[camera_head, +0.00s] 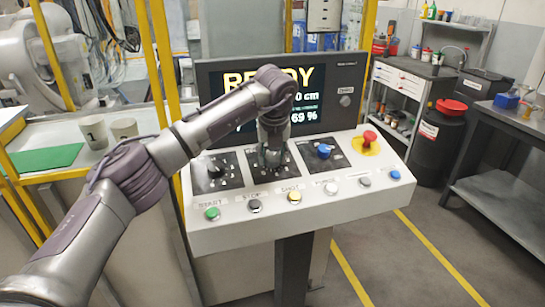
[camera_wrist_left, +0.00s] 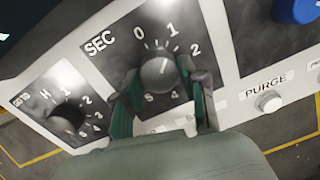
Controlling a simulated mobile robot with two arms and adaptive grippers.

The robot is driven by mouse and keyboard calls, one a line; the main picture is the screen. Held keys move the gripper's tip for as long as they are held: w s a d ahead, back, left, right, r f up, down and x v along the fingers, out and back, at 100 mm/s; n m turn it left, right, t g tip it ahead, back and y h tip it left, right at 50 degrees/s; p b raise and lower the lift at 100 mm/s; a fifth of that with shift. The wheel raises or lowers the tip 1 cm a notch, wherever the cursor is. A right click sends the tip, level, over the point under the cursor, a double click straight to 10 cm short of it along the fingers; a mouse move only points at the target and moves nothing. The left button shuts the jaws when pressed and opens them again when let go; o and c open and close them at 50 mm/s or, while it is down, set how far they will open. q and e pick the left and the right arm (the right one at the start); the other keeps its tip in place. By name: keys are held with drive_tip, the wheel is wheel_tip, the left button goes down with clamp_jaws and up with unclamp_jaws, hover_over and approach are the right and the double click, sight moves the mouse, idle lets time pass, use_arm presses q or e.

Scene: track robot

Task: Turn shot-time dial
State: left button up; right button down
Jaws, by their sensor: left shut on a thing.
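The shot-time dial (camera_wrist_left: 159,76) is a round grey knob on a black plate marked SEC, with numbers around it. Its light pointer line looks to face roughly toward the 1. My left gripper (camera_wrist_left: 160,88) is shut on this knob, with one green-padded finger on each side. In the head view my left gripper (camera_head: 272,156) points down onto the middle-left plate of the console and hides most of the dial there. My right gripper is in neither view.
Another dial (camera_head: 216,168) is left of the gripper; a blue knob (camera_head: 323,151) and red emergency button (camera_head: 369,137) are to its right. Several push buttons, including START (camera_head: 212,214), line the sloped console's (camera_head: 300,222) front. A screen (camera_head: 317,77) stands behind.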

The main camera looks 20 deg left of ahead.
use_arm(q)
drive_tip(key=o, duration=1.2)
drive_tip(key=shift+c, duration=0.2)
drive_tip(key=shift+r, duration=0.15)
drive_tip(key=v, duration=1.1)
drive_tip(key=shift+r, duration=0.35)
drive_tip(key=shift+s+f, duration=0.1)
